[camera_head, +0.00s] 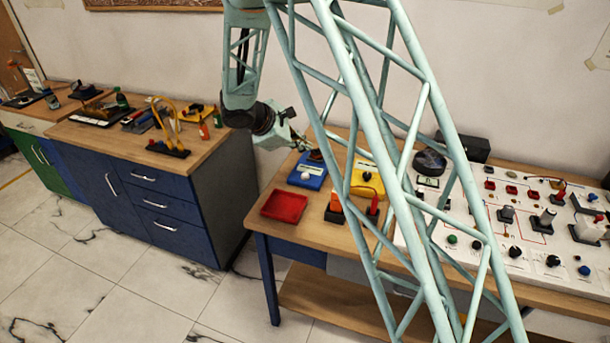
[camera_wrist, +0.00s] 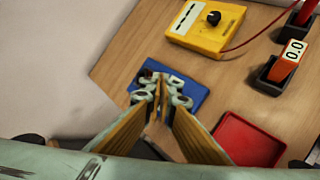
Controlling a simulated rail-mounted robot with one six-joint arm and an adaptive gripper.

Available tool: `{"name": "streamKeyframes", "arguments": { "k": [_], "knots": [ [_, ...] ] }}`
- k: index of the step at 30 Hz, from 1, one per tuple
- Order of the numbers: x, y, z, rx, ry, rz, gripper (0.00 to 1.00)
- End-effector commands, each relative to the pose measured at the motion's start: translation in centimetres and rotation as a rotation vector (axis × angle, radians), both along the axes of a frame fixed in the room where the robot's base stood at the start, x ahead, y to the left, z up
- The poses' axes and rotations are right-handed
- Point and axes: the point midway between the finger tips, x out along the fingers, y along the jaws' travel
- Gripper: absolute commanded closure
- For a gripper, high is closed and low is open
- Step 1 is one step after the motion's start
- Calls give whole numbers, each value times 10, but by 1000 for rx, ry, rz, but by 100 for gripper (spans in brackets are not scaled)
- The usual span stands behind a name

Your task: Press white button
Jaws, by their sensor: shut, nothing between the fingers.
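A blue box (camera_head: 316,183) stands on the wooden table, with a light display and a round white button (camera_head: 305,176) on its top. In the wrist view the blue box (camera_wrist: 193,97) lies just beyond my fingertips, which cover part of it; I cannot make out the white button there. My gripper (camera_head: 302,144) is above the back of the blue box in the head view. In the wrist view my gripper (camera_wrist: 160,90) has its fingertips together with nothing between them. I cannot tell whether they touch the box.
A red tray (camera_head: 284,207) sits beside the blue box. A yellow meter (camera_head: 368,180) with a black knob and red lead stands on its other side. An orange tester (camera_wrist: 288,60) stands in a black holder. A white panel (camera_head: 470,232) with knobs fills the right.

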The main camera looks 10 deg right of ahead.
Motion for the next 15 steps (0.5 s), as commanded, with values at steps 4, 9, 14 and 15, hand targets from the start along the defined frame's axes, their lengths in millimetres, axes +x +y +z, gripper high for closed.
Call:
{"name": "streamKeyframes", "arguments": {
  "k": [4,9,14,15],
  "knots": [
    [0,0,-2,0,0,0,100],
    [0,0,-9,0,1,1,100],
    [0,0,-20,0,1,1,100],
    [0,0,-23,0,1,0,100]
  ]
}}
